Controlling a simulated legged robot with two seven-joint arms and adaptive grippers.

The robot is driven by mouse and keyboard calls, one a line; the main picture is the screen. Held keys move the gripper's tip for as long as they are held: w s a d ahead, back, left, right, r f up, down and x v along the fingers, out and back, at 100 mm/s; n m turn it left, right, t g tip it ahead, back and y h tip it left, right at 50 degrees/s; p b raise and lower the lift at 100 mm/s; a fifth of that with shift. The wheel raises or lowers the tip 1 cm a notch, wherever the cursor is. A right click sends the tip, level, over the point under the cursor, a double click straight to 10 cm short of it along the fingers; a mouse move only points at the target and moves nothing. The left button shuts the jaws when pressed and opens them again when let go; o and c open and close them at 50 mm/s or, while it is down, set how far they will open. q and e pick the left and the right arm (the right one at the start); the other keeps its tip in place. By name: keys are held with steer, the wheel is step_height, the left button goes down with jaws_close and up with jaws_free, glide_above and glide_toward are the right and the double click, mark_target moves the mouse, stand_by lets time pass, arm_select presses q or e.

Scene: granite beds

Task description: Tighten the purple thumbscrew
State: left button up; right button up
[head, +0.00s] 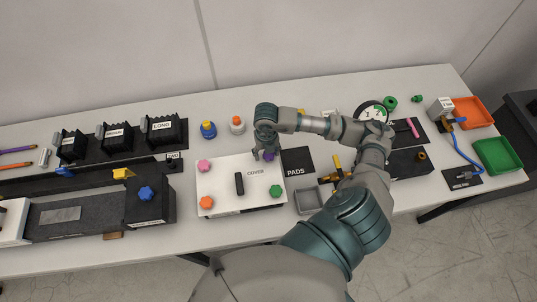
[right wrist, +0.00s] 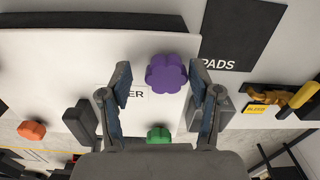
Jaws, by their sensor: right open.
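The purple thumbscrew (right wrist: 167,73) is a lobed knob at a corner of the white cover plate (head: 221,178). In the head view the thumbscrew (head: 269,156) is partly hidden under my right gripper (head: 264,154). In the right wrist view my right gripper (right wrist: 162,82) is open, with one finger on each side of the thumbscrew. The thumbscrew sits nearer the right finger, and I see no grip on it. My left gripper is not in view.
The cover also bears a pink knob (head: 204,166), an orange knob (head: 206,202), a green knob (head: 276,190) and a black handle (head: 239,184). A black PADS mat (head: 297,166) and a grey tray (head: 308,201) lie to the right.

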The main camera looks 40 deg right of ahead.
steer(key=r+p, duration=0.4)
steer(key=r, duration=0.2)
steer(key=shift+d, duration=0.2)
steer(key=shift+s+a, duration=0.1)
step_height(320, 180, up, 12)
stand_by(0.4)
steer(key=shift+f, duration=0.1)
